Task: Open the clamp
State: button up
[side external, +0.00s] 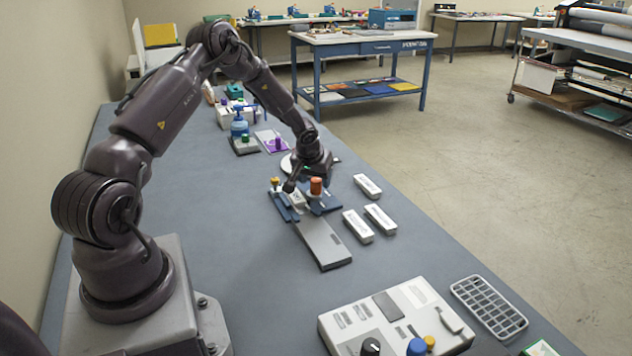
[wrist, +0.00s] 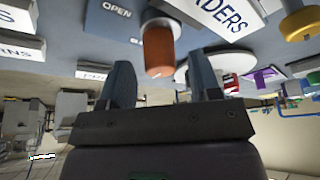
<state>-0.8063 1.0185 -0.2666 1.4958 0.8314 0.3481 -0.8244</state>
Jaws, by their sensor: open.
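The clamp has an upright orange cylindrical knob (side external: 316,187) above a dark blue plate (side external: 328,204). In the wrist view the knob (wrist: 158,52) shows large, and the blue plate (wrist: 108,22) carries the word "OPEN"; a second word by the knob is partly hidden. My gripper (side external: 296,185) is low over the clamp area, close to the knob in the side view. In the wrist view my gripper (wrist: 164,82) is open, with the knob showing between its two fingers. I cannot tell whether either finger touches it. A yellow knob (side external: 275,183) stands left of the gripper.
A long grey plate (side external: 324,244) extends toward the front. Several white labelled blocks (side external: 358,226) lie to the right. A control box (side external: 395,325) and a grey grid tray (side external: 488,306) stand at the front. A purple part (side external: 272,141) and blue-green fixtures (side external: 239,127) are behind.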

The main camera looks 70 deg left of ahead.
jog(key=shift+x, duration=0.8)
jog(key=shift+c, duration=0.4)
jog(key=c, duration=0.8)
